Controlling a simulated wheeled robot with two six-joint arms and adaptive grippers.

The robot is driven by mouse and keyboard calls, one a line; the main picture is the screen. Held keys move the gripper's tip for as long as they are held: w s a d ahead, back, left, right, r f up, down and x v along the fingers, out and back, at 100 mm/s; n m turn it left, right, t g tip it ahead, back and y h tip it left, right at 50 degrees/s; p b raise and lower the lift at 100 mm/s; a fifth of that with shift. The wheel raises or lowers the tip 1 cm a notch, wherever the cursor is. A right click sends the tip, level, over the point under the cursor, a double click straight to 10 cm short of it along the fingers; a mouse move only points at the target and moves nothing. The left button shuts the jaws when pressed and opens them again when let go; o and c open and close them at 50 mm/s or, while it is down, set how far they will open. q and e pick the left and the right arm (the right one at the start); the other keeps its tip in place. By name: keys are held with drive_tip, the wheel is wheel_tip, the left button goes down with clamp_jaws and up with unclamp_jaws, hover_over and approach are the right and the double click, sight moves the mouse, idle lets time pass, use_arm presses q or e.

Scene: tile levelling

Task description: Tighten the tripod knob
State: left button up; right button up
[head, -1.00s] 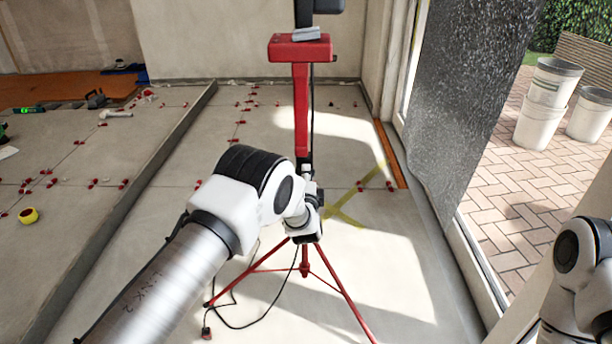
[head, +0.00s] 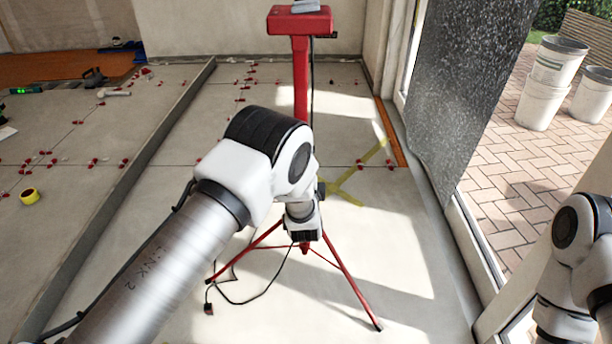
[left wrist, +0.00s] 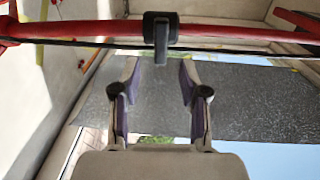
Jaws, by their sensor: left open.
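The red tripod (head: 301,85) stands upright on the floor ahead, with its legs spread. My left arm covers the middle of it in the head view. In the left wrist view the red tripod post (left wrist: 85,29) runs across the top of the picture. The black knob (left wrist: 161,35) sits on it, with a lever-like part pointing toward my gripper. My left gripper (left wrist: 158,68) is open and empty, its two fingers on either side of the knob's line, and seems just short of the knob. Its fingers are hidden in the head view. My right gripper is out of view.
A black cable (head: 262,298) loops on the floor by the tripod legs. A dark textured sheet (head: 458,90) hangs at the right, by the doorway. White buckets (head: 545,85) stand outside. A raised edge (head: 130,190) crosses the floor at left.

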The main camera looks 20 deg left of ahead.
use_arm(q)
drive_tip(key=v, duration=0.5)
drive_tip(key=shift+s+d, duration=0.1)
drive_tip(key=shift+s, duration=0.25)
